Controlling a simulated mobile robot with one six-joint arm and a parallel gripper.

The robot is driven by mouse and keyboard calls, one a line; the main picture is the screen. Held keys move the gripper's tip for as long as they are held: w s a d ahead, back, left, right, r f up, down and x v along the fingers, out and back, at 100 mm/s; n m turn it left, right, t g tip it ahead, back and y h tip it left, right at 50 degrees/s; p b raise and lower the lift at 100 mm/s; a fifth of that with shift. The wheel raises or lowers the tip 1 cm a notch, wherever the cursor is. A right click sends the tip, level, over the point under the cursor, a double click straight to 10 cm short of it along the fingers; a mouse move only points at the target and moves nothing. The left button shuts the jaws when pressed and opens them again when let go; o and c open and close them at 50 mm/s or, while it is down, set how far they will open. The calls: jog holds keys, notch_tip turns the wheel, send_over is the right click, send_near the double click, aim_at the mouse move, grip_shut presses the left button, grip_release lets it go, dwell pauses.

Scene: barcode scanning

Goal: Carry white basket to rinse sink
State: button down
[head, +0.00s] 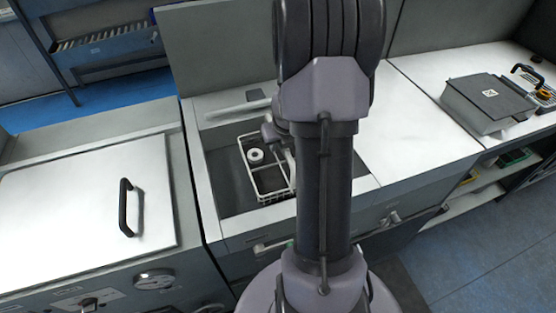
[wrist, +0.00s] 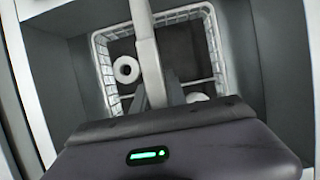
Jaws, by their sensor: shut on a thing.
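The white basket (head: 267,197) is in the rinse sink (head: 226,185), in the middle of the head view behind my arm. In the wrist view the basket (wrist: 103,62) is a wire frame with two white round pieces in it, one at left (wrist: 126,69) and one partly hidden by my gripper (wrist: 197,97). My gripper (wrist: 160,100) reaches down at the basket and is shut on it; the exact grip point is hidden. The basket appears roughly level inside the sink walls. Whether it touches the sink floor cannot be told.
A white faucet (head: 238,108) crosses the sink's back edge. A closed lid with a black handle (head: 126,207) is to the left. A grey box (head: 488,103) stands on the white counter (head: 424,130) at right. The counter between is clear.

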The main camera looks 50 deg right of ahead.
aim_at(276, 156)
notch_tip(276, 156, down, 3)
jog(key=shift+f+b, duration=0.15)
jog(key=shift+b, duration=0.9)
jog(key=shift+r, duration=0.25)
jog(key=shift+f, duration=0.2)
jog(key=c, duration=1.3)
grip_release()
jog(key=shift+c, duration=0.2)
